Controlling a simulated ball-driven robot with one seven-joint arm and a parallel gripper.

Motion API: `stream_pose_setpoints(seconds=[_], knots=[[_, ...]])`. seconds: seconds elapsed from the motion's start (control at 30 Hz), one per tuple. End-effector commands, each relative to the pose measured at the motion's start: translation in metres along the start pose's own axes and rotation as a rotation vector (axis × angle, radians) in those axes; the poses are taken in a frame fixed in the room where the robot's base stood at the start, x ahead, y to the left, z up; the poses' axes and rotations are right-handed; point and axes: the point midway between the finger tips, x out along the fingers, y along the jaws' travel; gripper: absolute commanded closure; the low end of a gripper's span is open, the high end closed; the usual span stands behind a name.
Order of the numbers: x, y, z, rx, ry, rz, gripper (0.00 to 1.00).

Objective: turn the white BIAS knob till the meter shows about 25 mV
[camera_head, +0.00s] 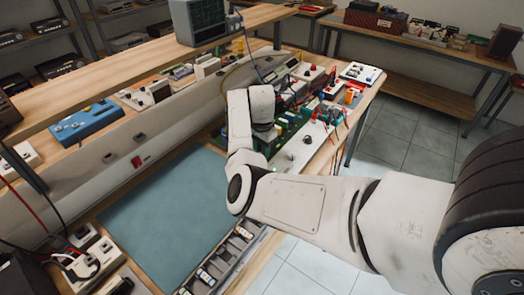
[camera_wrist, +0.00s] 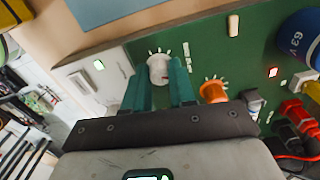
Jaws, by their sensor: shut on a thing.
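The white knob (camera_wrist: 158,69) sits on a green panel (camera_wrist: 226,58), with white tick marks around it and a small red mark on its face. My gripper (camera_wrist: 160,82) has its two teal fingers on either side of the knob and is shut on it. An orange knob (camera_wrist: 213,91) with its own tick marks is just right of the fingers. In the head view my forearm hides the fingers and the white knob. I cannot make out a meter reading or the BIAS label in either view.
A blue capacitor (camera_wrist: 302,38) and red terminals (camera_wrist: 293,109) stand right of the knobs. In the head view, a blue-green mat (camera_head: 165,210) lies clear on the bench. A monitor (camera_head: 199,20) stands on the shelf, and a parts tray (camera_head: 222,262) is at the front edge.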

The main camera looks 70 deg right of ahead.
Motion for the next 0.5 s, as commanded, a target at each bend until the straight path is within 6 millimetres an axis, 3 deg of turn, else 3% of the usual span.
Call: stream_pose_setpoints(seconds=[0.5], knots=[[-0.0021, -0.0015, -0.0006, 0.327, 0.004, -0.004, 1.0]])
